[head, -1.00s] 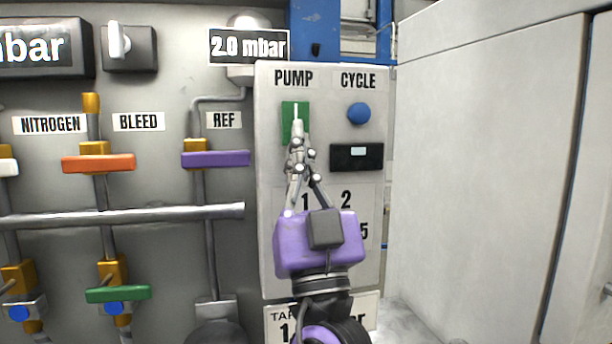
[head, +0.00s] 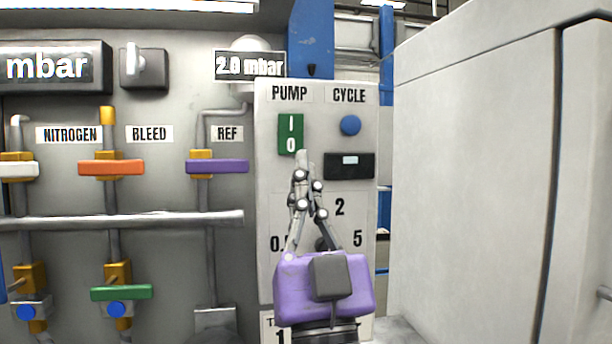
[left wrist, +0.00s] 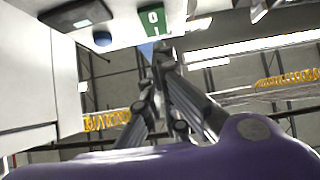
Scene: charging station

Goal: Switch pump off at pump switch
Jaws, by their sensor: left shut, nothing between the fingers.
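The pump switch (head: 290,134) is a green rocker marked I above and O below, under the PUMP label on the light control panel (head: 265,200). It also shows in the left wrist view (left wrist: 152,18), near the top. My left gripper (head: 303,158) is shut and empty, its fingertips just below the lower edge of the switch. In the left wrist view the fingertips (left wrist: 162,50) appear close to the O end of the switch. I cannot tell whether they touch the panel. My right gripper is in neither view.
A blue CYCLE button (head: 350,125) and a dark display (head: 349,166) sit right of the switch. A purple REF handle (head: 217,166) and an orange handle (head: 111,168) stick out at left. A large white cabinet (head: 470,180) stands at right.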

